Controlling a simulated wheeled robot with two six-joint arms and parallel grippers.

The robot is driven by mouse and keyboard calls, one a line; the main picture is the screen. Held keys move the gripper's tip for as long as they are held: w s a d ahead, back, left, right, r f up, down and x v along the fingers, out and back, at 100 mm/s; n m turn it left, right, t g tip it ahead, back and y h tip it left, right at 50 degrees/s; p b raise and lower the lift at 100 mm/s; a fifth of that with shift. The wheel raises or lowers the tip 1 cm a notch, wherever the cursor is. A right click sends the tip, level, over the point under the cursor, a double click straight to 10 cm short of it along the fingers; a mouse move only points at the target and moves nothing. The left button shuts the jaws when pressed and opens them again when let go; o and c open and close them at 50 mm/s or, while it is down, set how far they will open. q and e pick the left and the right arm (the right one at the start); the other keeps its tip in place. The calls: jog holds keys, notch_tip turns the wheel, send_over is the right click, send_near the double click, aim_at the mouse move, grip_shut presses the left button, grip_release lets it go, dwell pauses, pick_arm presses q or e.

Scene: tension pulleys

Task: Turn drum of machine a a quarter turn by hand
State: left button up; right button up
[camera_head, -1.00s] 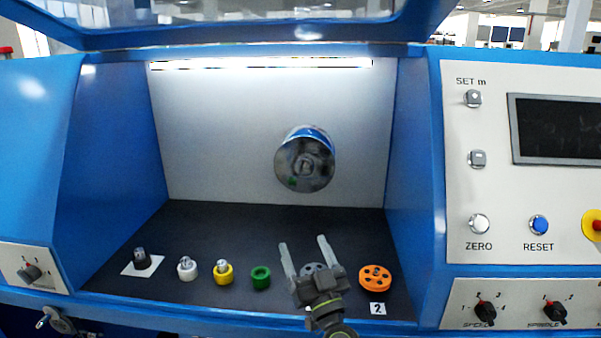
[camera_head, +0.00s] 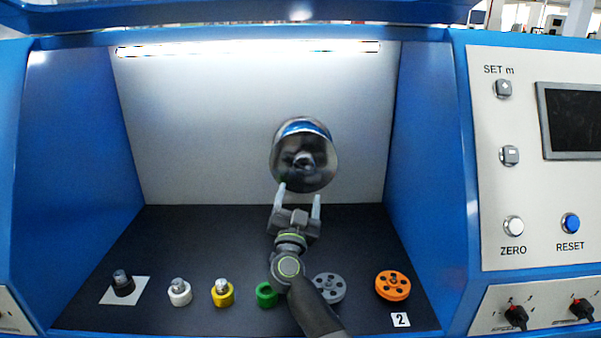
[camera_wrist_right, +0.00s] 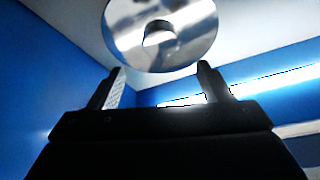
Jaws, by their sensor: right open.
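The drum (camera_head: 304,172) is a shiny round metal disc with a central hub, on the back wall of the blue machine's bay. My right gripper (camera_head: 299,190) is open, its two fingers pointing up just below the drum's lower rim in the head view. In the right wrist view the drum (camera_wrist_right: 190,50) is ahead of the fingers, above the gap between the open jaws (camera_wrist_right: 161,78). Nothing is between the fingers, and they look apart from the drum. My left gripper is not in view.
On the dark bay floor stand a black part (camera_head: 123,284) on a white square, a white part (camera_head: 180,292), a yellow part (camera_head: 222,293), a green ring (camera_head: 266,294), a grey pulley (camera_head: 329,288) and an orange pulley (camera_head: 393,285). Blue side walls bound the bay. A control panel (camera_head: 530,235) is at right.

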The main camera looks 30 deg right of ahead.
aim_at(303, 168)
jog(key=x, duration=0.9)
jog(key=shift+w+a+f, duration=0.1)
jog(key=shift+f, duration=0.1)
jog(key=c, duration=1.4)
